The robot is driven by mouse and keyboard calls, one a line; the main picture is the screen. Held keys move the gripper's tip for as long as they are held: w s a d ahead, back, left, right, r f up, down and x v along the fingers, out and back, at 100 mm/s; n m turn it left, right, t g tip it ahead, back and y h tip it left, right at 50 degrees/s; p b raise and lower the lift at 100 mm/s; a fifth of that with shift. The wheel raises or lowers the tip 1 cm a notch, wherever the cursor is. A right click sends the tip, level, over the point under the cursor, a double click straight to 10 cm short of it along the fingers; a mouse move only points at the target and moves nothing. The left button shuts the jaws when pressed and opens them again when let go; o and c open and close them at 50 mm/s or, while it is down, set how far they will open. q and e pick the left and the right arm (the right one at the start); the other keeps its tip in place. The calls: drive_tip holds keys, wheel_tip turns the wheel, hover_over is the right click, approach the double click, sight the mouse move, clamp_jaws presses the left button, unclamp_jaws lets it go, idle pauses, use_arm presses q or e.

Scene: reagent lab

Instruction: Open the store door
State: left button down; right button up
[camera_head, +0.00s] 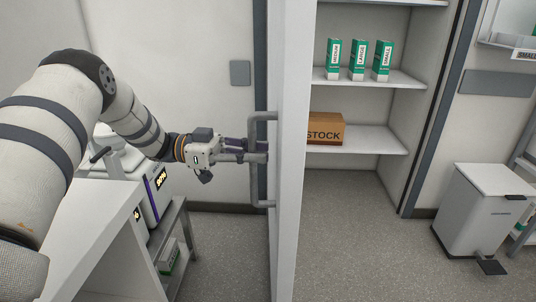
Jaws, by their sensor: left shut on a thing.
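The white store door (290,150) stands open, seen nearly edge-on in the middle of the head view. Its grey bar handle (253,185) is on the door's left face. My left gripper (262,151) reaches in from the left and is shut on the handle's upright bar. The fingertips are partly hidden around the bar. To the right of the door, the store's shelves show through the opening. My right gripper is not in view.
Green-and-white boxes (358,60) and a brown STOCK carton (325,128) sit on the store shelves. A white counter (100,235) with equipment is at lower left, near my left arm. A white pedal bin (485,205) stands at right. The floor before the opening is clear.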

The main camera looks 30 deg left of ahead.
use_arm(q)
drive_tip(key=shift+a, duration=0.25)
drive_tip(key=c, duration=1.6)
unclamp_jaws()
drive_tip(key=shift+o, duration=0.2)
drive_tip(key=v, duration=1.2)
drive_tip(key=shift+s, duration=0.1)
